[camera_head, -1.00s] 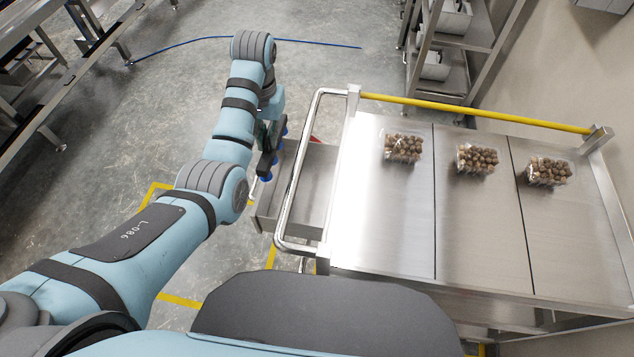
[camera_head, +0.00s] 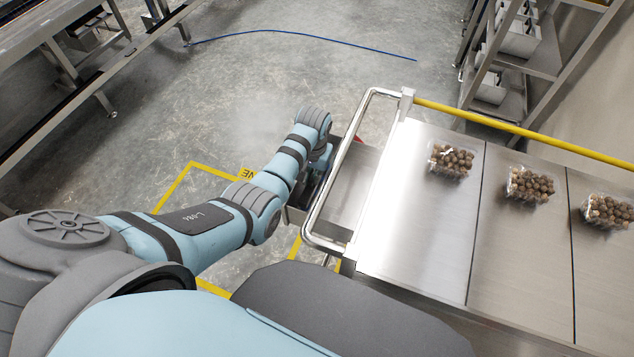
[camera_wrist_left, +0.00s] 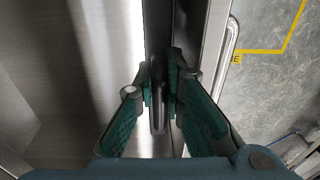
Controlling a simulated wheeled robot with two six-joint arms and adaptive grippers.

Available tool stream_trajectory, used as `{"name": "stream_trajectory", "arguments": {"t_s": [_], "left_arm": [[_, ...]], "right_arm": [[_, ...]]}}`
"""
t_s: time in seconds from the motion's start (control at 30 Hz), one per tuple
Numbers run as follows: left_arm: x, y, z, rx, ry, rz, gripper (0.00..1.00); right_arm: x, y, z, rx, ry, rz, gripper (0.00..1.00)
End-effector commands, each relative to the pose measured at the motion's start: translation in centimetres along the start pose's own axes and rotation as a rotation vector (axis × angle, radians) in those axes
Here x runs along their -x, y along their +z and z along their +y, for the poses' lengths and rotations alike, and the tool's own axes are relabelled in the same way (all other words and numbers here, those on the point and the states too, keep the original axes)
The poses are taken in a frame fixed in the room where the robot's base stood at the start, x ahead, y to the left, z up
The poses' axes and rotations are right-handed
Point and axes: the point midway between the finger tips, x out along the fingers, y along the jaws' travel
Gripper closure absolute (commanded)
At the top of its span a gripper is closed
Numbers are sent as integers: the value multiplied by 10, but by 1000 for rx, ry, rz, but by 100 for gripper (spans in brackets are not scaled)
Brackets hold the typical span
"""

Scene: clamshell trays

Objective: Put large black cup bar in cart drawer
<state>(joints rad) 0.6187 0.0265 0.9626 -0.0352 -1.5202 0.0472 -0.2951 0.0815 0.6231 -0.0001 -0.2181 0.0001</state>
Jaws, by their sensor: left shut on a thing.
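My left gripper (camera_wrist_left: 160,92) is shut on the large black cup bar (camera_wrist_left: 158,118), which shows nearly edge-on as a narrow dark strip between the green-padded fingers. In the head view my left arm reaches to the open cart drawer (camera_head: 362,165) at the left end of the steel cart (camera_head: 410,215). The gripper is at the drawer's left edge there, mostly hidden by my wrist. In the wrist view the bar is beside a metal wall, but I cannot tell whether it touches it or how deep it is. My right gripper is not in view.
A tubular handle (camera_head: 331,190) crosses above the drawer. Several clear clamshell trays of brown round items, one of them here (camera_head: 451,160), sit on the cart top. A yellow rail (camera_head: 520,130) runs along the cart's far side.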

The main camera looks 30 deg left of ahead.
Motion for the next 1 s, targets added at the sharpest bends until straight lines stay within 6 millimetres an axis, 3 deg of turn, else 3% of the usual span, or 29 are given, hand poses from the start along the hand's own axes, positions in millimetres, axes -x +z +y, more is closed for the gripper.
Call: {"name": "stream_trajectory", "arguments": {"t_s": [0.03, 0.33, 0.37, 0.4, 0.73, 0.87, 1.0], "left_arm": [[-13, 0, 1, -1, 0, 2, 100], [-8, 0, 3, -4, 1, 0, 100], [-8, 0, 2, -4, 1, -1, 87], [-8, 0, 2, -4, 1, -1, 82], [-6, 0, 2, -4, 0, 0, 82], [6, -1, 2, -4, 1, 1, 82], [36, -2, 2, -4, 1, 4, 82]], "right_arm": [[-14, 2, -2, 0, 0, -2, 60], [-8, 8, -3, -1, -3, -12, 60], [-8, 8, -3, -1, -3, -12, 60], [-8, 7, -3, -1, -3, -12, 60], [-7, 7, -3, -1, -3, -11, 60], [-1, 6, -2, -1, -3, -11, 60], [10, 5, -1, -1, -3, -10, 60]]}}
